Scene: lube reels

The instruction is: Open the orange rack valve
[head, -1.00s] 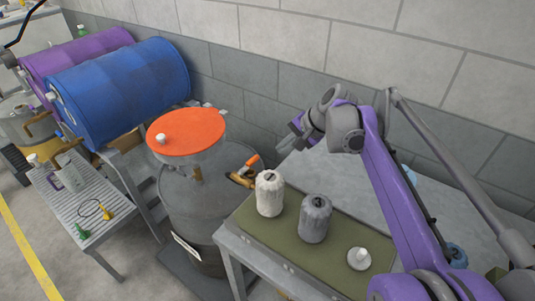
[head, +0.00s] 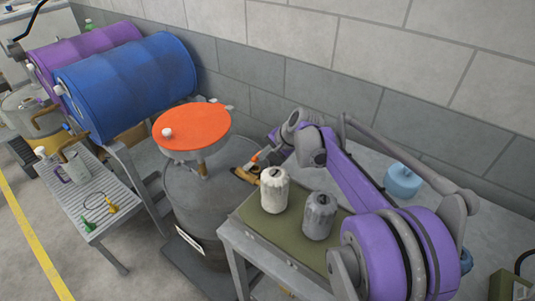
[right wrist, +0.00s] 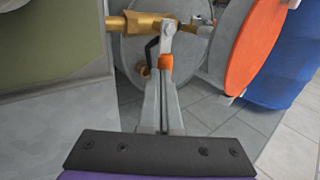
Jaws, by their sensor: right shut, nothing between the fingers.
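The orange-handled valve (head: 245,173) is a brass fitting on the upper side of the grey drum, below and right of its orange disc. In the right wrist view the brass body (right wrist: 150,25) lies across the top. Its lever hangs toward me and ends in an orange grip (right wrist: 166,65). My right gripper (head: 266,155) is beside that grip, with its fingers shut and empty. In the right wrist view the fingertips (right wrist: 158,83) are close to the orange end; I cannot tell whether they touch it. My left gripper is not in view.
The grey drum (head: 195,205) carries an orange disc (head: 193,128). A white canister (head: 274,190) and a grey canister (head: 319,215) stand on the table's green mat (head: 265,232), just in front of my right arm. Blue (head: 130,85) and purple (head: 80,50) drums lie at left. A wall stands behind.

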